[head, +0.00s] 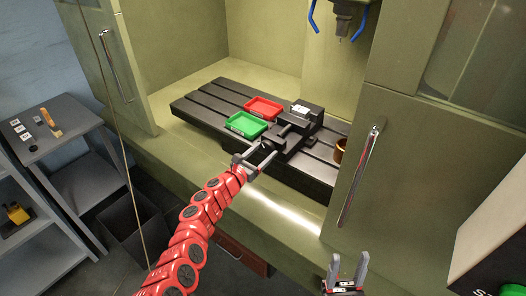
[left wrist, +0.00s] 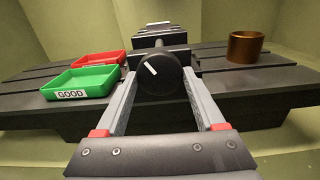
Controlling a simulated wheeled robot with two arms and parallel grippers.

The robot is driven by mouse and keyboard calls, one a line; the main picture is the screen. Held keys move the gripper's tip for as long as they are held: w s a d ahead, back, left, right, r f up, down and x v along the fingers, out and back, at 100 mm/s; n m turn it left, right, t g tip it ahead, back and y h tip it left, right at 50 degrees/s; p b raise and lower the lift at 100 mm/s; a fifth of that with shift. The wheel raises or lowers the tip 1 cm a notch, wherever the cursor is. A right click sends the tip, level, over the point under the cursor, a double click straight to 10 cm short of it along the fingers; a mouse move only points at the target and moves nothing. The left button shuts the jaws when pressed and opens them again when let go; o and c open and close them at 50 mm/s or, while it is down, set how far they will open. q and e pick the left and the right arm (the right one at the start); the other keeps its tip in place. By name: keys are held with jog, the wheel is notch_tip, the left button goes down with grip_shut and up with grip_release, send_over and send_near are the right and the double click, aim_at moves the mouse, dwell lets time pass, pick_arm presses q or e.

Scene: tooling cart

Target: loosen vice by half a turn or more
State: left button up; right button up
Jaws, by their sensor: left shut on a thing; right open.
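The dark vice (head: 297,125) sits on the slotted black machine table, with a light block at its top. My right gripper (head: 347,270) is open and empty at the bottom of the head view, away from the vice.
A green tray labelled GOOD (head: 246,125) and a red tray (head: 263,107) lie left of the vice. A brown cup (head: 340,150) stands to its right. The machine spindle (head: 344,20) hangs above. Open cabinet doors with handles (head: 362,175) flank the opening.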

pick_arm(q)
jog(key=n, duration=0.3)
jog(key=shift+n+p, duration=0.3)
jog(key=shift+n, duration=0.1)
jog(key=n, duration=0.4)
jog(key=shift+d+p, duration=0.1)
jog(key=shift+p, duration=0.3)
jog(key=n, duration=0.4)
jog(key=shift+p, duration=0.3)
jog(key=n, duration=0.3)
jog(key=shift+n+p, duration=0.3)
jog(key=n, duration=0.3)
jog(key=shift+s+n+p, duration=0.1)
jog(key=shift+n+p, duration=0.2)
jog(key=shift+n, duration=0.1)
jog(key=n, duration=0.4)
jog(key=shift+p, duration=0.35)
jog(key=n, duration=0.4)
jog(key=shift+r, duration=0.1)
jog(key=shift+n, duration=0.7)
jog(key=shift+n+p, duration=0.3)
jog(key=shift+n, duration=0.5)
